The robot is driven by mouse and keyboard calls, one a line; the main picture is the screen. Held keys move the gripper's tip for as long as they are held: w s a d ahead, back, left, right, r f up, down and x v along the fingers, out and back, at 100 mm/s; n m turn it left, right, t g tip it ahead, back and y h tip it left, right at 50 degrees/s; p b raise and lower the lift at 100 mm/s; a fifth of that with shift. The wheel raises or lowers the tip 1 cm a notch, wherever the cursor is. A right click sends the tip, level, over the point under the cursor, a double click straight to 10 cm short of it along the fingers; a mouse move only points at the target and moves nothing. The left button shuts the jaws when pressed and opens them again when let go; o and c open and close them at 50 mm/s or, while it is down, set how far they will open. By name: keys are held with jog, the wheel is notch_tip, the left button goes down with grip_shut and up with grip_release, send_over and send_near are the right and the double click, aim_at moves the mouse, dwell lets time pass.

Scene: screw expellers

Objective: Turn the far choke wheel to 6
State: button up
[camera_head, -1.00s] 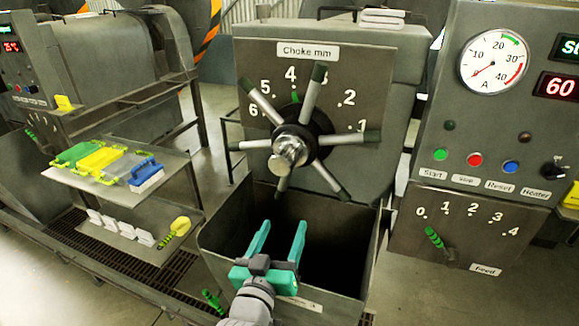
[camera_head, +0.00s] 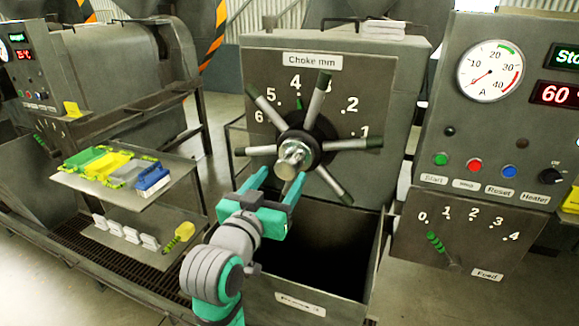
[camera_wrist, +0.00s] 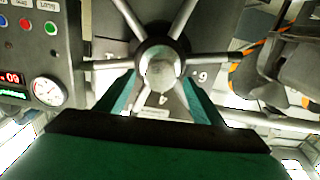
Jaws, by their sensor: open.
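The choke wheel (camera_head: 295,153) has several grey spokes with dark tips and a shiny hub. It stands before a plate (camera_head: 372,90) labelled "Choke mm", numbered 6 at the left to 1 at the right. A spoke covers the place between 4 and 2. A green pointer (camera_head: 299,103) shows just under the 4. My gripper (camera_head: 280,176) is open, just below the hub in the head view. In the wrist view my gripper (camera_wrist: 160,80) has its teal fingers on either side of the hub (camera_wrist: 160,73). I cannot tell whether they touch the wheel.
An open dark bin (camera_head: 300,295) lies under the wheel. At right are a control panel (camera_head: 500,140) with buttons and a gauge, and a feed lever (camera_head: 437,243).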

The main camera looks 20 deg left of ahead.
aim_at(285, 172)
jog(key=shift+w, duration=3.1)
